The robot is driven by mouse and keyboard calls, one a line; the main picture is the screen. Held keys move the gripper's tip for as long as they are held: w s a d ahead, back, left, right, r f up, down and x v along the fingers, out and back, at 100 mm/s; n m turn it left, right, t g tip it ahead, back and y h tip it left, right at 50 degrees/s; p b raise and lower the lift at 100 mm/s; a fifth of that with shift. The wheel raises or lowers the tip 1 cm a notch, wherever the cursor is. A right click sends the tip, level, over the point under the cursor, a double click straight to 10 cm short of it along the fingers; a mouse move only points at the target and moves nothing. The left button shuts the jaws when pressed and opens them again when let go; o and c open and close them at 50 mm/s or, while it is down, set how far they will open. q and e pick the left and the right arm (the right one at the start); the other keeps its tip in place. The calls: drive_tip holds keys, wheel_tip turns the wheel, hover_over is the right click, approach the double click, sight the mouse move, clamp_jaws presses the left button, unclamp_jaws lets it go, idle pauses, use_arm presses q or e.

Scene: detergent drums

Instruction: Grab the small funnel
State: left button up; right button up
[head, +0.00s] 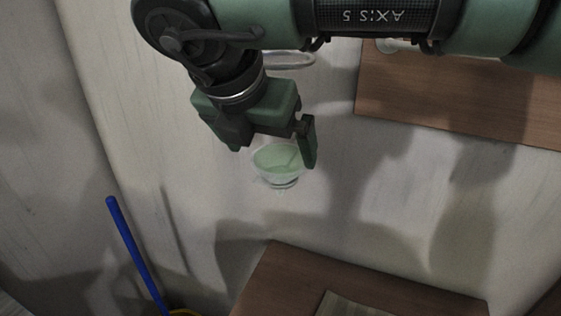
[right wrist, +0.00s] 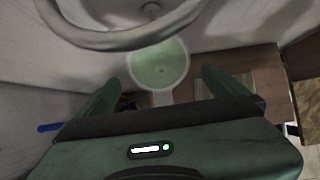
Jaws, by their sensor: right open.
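The small funnel (head: 277,163) is a pale, see-through cup with a green inside, close to the light wall in the head view. My right gripper (head: 272,148) is open, pointing down, with its fingers at either side of the funnel's upper part. In the right wrist view the funnel (right wrist: 158,65) shows as a green disc with a pale stem, centred between and just beyond the open fingertips (right wrist: 160,80). I cannot tell whether either finger touches it. My left gripper is not in view.
A larger pale ring (head: 289,60) sits above the funnel behind my right wrist; it also looms close in the right wrist view (right wrist: 125,38). A wooden shelf (head: 460,105) is at upper right, a wooden surface (head: 285,275) below. A blue handle (head: 135,250) leans at lower left.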

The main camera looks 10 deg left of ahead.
sight(273, 160)
drive_tip(key=p+x, duration=0.1)
drive_tip(key=x, duration=0.2)
drive_tip(key=shift+w+f, duration=0.15)
drive_tip(key=shift+f, duration=0.25)
drive_tip(key=shift+w+f, duration=0.1)
drive_tip(key=shift+f, duration=0.2)
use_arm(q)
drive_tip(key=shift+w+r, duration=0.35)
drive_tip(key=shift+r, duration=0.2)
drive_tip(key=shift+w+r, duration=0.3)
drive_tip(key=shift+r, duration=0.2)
use_arm(e)
drive_tip(key=c, duration=1.2)
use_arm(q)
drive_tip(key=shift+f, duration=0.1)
